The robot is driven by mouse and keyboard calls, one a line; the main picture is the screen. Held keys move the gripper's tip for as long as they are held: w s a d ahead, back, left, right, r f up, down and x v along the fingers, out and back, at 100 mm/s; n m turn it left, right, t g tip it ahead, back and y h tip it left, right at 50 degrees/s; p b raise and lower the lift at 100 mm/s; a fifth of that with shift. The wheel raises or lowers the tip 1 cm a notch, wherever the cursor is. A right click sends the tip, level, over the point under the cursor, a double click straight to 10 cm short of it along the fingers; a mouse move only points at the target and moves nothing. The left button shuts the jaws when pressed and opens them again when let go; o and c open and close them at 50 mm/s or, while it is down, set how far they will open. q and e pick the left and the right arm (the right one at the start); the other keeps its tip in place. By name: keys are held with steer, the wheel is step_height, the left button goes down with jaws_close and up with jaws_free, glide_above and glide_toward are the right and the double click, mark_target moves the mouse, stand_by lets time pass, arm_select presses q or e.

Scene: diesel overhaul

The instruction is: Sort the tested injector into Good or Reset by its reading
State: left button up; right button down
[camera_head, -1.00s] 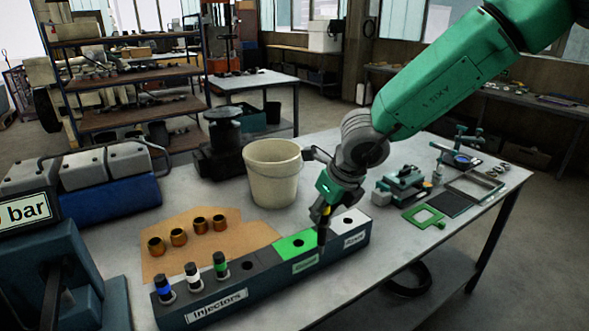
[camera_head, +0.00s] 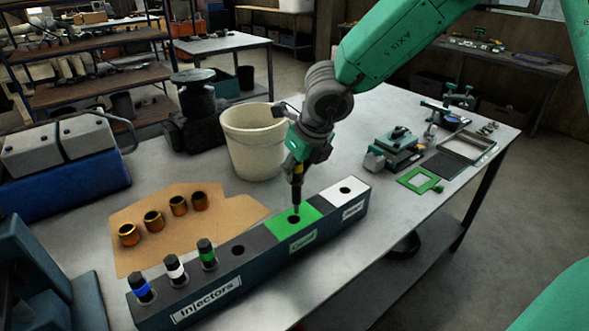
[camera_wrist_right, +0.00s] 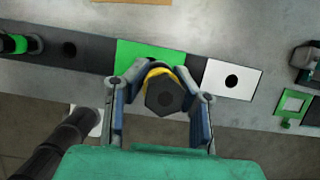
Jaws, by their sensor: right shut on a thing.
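My right gripper (camera_head: 299,160) is shut on the tested injector (camera_head: 297,190), a dark upright piece with a yellow band. In the right wrist view the injector (camera_wrist_right: 164,94) sits between the two fingers. Its lower tip is right at the hole of the green Good section (camera_head: 313,214); I cannot tell whether it has entered. The white Reset section (camera_head: 345,190), with an empty hole, lies to its right. The dark injector rack (camera_head: 262,262) holds three other injectors, banded blue (camera_head: 142,288), white (camera_head: 175,269) and green (camera_head: 207,254). My left gripper is not in view.
A cream bucket (camera_head: 252,145) stands just behind the right gripper. Several brass sleeves (camera_head: 153,221) stand on brown cardboard (camera_head: 225,208). A green-and-grey fixture (camera_head: 395,148) and a green frame (camera_head: 417,181) lie to the right. The table's front edge is close to the rack.

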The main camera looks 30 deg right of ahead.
steer(key=shift+f, duration=0.5)
steer(key=shift+a, duration=0.15)
steer(key=shift+s+a+r, duration=0.15)
steer(key=shift+a+r, duration=0.05)
steer(key=shift+a, duration=0.3)
steer(key=shift+d, duration=0.3)
steer(key=shift+d+f, duration=0.15)
steer(key=shift+d, duration=0.35)
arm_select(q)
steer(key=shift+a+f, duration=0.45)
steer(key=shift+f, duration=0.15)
arm_select(e)
steer(key=shift+a, duration=1.05)
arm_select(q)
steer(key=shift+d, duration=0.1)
arm_select(e)
steer(key=shift+d, duration=0.15)
